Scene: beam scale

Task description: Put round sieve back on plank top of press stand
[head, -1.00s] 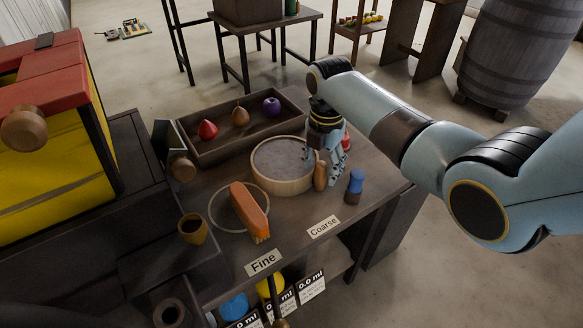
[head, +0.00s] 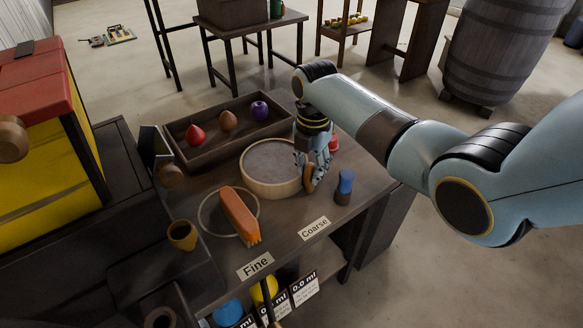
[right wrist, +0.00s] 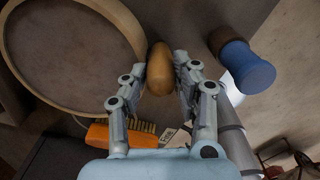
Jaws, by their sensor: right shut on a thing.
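The round sieve (head: 270,164), with a pale wooden rim and grey mesh, rests on the dark wooden table (head: 203,184). Its rim also shows at the left of the right wrist view (right wrist: 110,103). My right gripper (head: 311,176) is at the sieve's right side. Its fingers are shut on a rounded brown wooden handle (right wrist: 160,68), which sits against the sieve rim. Whether handle and rim are joined is hard to see. I cannot tell for sure which piece is the press stand. My left gripper is not in view.
An orange brush (head: 237,214) lies across a thin pale ring (head: 203,222) near the "Fine" label (head: 255,266). A blue-topped piece (head: 345,187) stands right of the gripper. A tray (head: 181,127) of fruit-like pieces lies behind. A brown cup (head: 183,236) stands front left.

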